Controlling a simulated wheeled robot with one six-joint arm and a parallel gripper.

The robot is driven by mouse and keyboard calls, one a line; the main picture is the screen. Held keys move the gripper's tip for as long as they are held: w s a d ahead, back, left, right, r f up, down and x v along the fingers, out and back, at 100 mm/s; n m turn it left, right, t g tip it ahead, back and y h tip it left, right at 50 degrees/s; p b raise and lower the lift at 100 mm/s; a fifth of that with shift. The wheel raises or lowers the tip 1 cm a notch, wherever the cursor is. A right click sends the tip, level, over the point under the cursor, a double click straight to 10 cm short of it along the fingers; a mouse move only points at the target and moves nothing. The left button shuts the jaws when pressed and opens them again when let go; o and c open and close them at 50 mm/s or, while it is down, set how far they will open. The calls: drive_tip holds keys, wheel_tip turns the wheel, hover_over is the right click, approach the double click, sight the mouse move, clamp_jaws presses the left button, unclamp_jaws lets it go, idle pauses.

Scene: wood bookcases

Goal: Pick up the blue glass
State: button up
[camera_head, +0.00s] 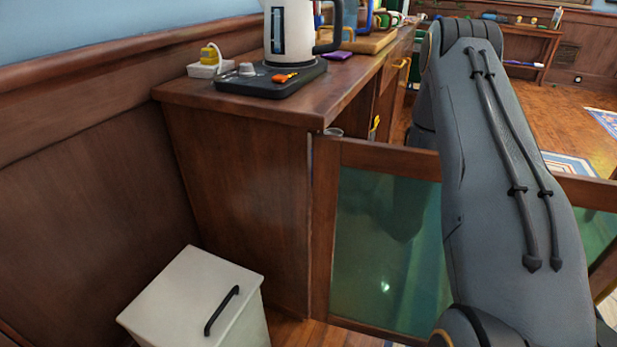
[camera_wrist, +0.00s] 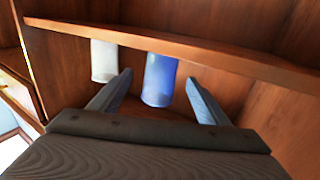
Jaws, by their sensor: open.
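The blue glass (camera_wrist: 160,82) stands inside a wooden cabinet in the wrist view, beneath a shelf board whose front edge hides its upper part. My gripper (camera_wrist: 160,88) is open, with one finger to the left of the blue glass and the other to its right. The glass appears between or just beyond the fingertips; I cannot tell how deep it sits between them. Nothing is held. In the head view my arm covers the right side, and neither the gripper nor the blue glass shows.
A clear whitish glass (camera_wrist: 104,61) stands close left of the blue glass, near the left finger. The shelf board (camera_wrist: 200,54) crosses above. In the head view a glass-paned cabinet door (camera_head: 385,245) stands open beside my arm. A white bin (camera_head: 195,295) is at lower left.

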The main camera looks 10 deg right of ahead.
drive_tip(key=b+x, duration=0.2)
drive_tip(key=x, duration=0.5)
drive_tip(key=shift+w+a+r, duration=0.1)
drive_tip(key=shift+a+r, duration=0.1)
drive_tip(key=shift+a, duration=0.05)
drive_tip(key=c, duration=1.3)
